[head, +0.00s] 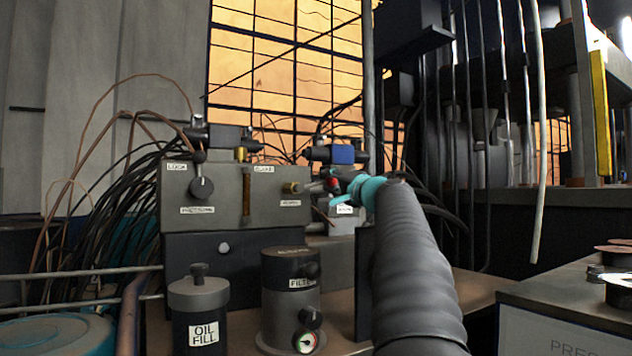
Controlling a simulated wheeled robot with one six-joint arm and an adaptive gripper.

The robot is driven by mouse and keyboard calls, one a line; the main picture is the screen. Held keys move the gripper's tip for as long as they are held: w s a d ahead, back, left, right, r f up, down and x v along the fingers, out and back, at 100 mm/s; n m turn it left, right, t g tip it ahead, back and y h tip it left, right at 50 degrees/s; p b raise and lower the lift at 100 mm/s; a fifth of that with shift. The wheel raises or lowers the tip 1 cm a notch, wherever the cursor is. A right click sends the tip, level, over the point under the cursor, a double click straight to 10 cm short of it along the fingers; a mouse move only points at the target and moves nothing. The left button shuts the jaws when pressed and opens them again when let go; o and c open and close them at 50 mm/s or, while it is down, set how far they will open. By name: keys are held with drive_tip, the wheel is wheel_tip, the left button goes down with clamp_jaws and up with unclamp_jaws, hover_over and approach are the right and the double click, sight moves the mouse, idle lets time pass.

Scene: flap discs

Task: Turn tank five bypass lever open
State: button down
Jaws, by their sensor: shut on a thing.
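My gripper (338,185) is small and partly hidden by my arm's teal wrist. It is at the right end of the grey valve block (222,190), beside a brass fitting (291,187). Its jaws are shut at a small red lever (330,183); the fingertips and the lever's exact angle are too small to tell. I cannot read a tank five label. A small label (344,210) shows below the gripper.
A solenoid with a blue body (343,154) is just above my gripper. An oil fill pot (198,300) and a filter canister (290,290) with a gauge stand in front. Cables crowd the left. A grey press cabinet (560,320) is at right.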

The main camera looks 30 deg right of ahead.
drive_tip(key=shift+d+f+m, duration=0.1)
drive_tip(key=shift+f+m, duration=0.3)
drive_tip(key=shift+m, duration=0.1)
drive_tip(key=shift+h, duration=0.3)
drive_tip(key=c, duration=0.8)
unclamp_jaws()
drive_tip(key=shift+s, duration=0.1)
drive_tip(key=v, duration=1.2)
